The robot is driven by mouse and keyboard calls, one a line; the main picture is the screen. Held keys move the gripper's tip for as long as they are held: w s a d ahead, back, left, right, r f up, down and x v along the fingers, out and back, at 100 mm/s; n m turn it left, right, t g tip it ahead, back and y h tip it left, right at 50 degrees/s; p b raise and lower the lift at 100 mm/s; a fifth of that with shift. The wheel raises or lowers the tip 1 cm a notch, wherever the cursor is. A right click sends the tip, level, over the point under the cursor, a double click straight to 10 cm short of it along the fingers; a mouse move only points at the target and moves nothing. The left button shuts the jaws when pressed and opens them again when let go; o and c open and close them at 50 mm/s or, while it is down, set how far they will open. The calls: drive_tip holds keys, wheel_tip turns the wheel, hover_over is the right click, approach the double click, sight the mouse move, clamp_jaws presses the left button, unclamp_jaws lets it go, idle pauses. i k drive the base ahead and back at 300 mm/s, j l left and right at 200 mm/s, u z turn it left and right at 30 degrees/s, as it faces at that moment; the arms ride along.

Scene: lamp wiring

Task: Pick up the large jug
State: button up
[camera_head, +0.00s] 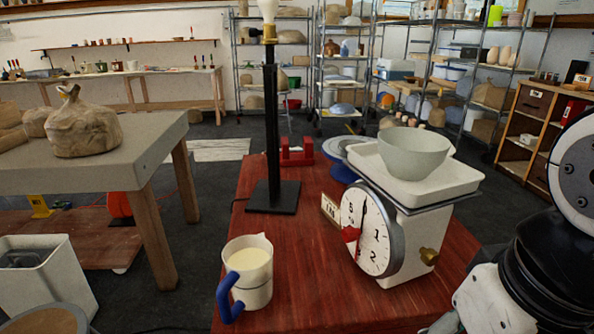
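A cream-white jug (252,270) with a blue handle (228,299) stands upright near the front left of the red wooden table (310,297). It holds a pale, cream-coloured fill. Its handle points to the lower left of the picture and its spout is at the upper right. Nothing touches the jug. Parts of my black and white arm show at the right edge, well to the right of the jug. I see no gripper fingertips.
A kitchen scale (367,235) with a grey bowl (414,153) on top stands right of the jug. A black lamp stand (272,150) rises behind it. A red tool (296,152) lies farther back. A grey table (150,145) with a wrapped lump is at left.

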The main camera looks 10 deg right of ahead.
sight(248, 260)
drive_tip(key=k+u, duration=0.2)
drive_tip(key=u, duration=0.15)
drive_tip(key=k+u, duration=0.15)
drive_tip(key=u, duration=0.25)
drive_tip(key=k+j+u, duration=0.15)
drive_tip(key=u, duration=0.2)
